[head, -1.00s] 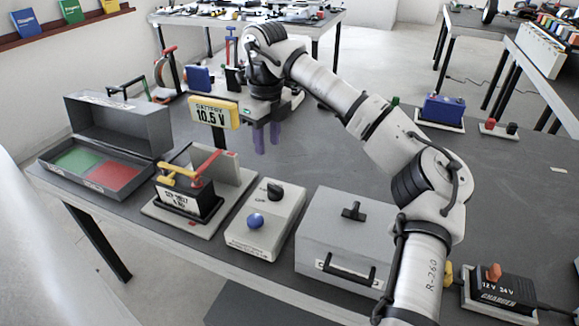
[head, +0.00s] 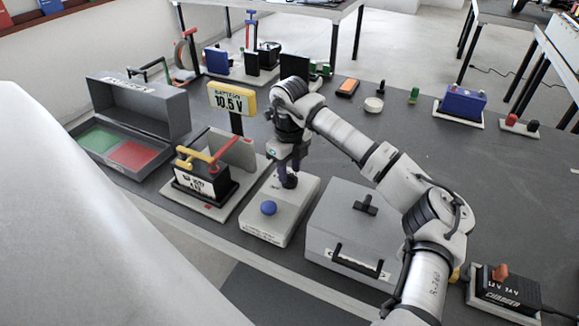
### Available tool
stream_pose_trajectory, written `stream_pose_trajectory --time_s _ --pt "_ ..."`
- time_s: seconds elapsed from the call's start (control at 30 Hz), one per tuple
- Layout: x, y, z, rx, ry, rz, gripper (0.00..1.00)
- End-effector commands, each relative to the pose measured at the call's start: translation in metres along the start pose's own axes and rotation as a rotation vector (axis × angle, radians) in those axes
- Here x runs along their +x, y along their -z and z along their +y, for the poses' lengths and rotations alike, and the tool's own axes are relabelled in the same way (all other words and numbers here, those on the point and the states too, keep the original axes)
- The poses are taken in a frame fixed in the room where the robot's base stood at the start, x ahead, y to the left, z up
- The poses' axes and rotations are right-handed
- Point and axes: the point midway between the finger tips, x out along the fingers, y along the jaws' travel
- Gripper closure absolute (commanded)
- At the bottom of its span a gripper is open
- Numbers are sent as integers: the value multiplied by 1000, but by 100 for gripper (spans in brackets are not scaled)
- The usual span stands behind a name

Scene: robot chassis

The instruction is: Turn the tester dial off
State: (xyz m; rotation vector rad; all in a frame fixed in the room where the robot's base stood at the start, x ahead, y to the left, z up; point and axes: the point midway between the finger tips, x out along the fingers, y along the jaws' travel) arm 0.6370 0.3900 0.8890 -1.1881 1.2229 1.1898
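The tester is a pale grey box (head: 279,222) on the table, with a blue ball knob (head: 268,208) near its front. Its black dial (head: 290,182) sits on top toward the back. My gripper (head: 287,176) points down right at the dial, with its purple fingers at or around it. The fingertips and the dial overlap, so I cannot tell whether the fingers grip it or only stand beside it. The dial's pointing direction is mostly hidden. A yellow battery display (head: 231,100) reads 10.5 V behind the tester.
A battery in a stand with red and yellow clamps (head: 204,180) is left of the tester. A grey box with a black handle and knob (head: 350,228) stands close on the right. An open grey case (head: 165,108) is far left. A charger (head: 505,290) is at front right.

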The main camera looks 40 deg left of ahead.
Motion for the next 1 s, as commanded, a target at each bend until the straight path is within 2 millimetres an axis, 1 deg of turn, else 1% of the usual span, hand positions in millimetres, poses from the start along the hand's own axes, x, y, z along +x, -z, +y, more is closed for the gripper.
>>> stream_pose_trajectory --time_s 0.13,0.33,0.37,0.63,1.0 --pt "5 0 0 -1 1 0 64" --pt "5 0 0 -1 1 0 64" --pt "5 0 0 -1 1 0 65" --pt "5 0 0 -1 1 0 100" --pt "6 0 0 -39 1 2 100"
